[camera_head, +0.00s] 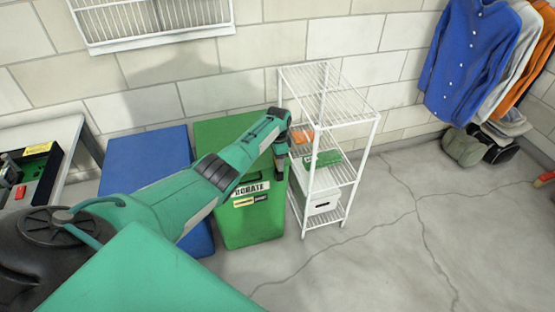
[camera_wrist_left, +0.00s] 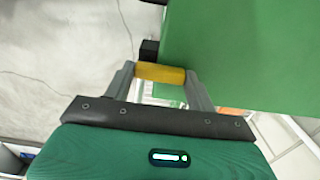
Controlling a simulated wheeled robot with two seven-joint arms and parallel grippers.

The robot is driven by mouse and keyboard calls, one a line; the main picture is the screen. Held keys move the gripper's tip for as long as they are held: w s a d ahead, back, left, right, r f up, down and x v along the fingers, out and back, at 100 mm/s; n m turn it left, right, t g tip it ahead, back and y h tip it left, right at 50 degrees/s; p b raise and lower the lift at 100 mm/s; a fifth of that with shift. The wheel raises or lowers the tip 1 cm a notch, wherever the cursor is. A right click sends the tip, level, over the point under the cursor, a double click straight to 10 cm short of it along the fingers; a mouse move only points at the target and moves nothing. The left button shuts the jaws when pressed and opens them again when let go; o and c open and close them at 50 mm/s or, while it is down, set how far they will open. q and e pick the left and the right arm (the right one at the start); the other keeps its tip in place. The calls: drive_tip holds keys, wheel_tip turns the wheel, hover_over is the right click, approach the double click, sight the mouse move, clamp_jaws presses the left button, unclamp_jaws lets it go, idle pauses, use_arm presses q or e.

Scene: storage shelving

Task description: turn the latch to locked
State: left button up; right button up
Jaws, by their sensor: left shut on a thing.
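The latch has a yellow handle (camera_wrist_left: 160,72) and a dark block (camera_wrist_left: 149,50) behind it, seen in the left wrist view at the edge of a green surface. My left gripper (camera_wrist_left: 161,78) is shut on the yellow handle, one finger on each side. In the head view my left gripper (camera_head: 276,180) points down at the right front of the green bin (camera_head: 245,228); the latch is hidden there by the gripper. I cannot tell from the views whether the latch is locked. My right gripper is in neither view.
A blue bin (camera_head: 145,160) stands left of the green one. A white wire shelf (camera_head: 330,175) with a few items stands close on the right. Clothes (camera_head: 470,60) hang at the far right. The floor (camera_head: 420,240) at front right is clear.

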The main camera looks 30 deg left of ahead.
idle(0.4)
use_arm(q)
drive_tip(key=o, duration=1)
drive_tip(key=shift+r, duration=0.1)
drive_tip(key=shift+r, duration=0.2)
wheel_tip(320, 180, up, 4)
drive_tip(key=shift+r+p, duration=0.2)
drive_tip(key=shift+p, duration=0.4)
wheel_tip(320, 180, up, 9)
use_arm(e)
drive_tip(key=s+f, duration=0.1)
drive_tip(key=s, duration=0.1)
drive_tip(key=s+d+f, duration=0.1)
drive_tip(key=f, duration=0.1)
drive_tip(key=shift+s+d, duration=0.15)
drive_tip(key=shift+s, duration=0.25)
use_arm(q)
drive_tip(key=shift+f, duration=0.1)
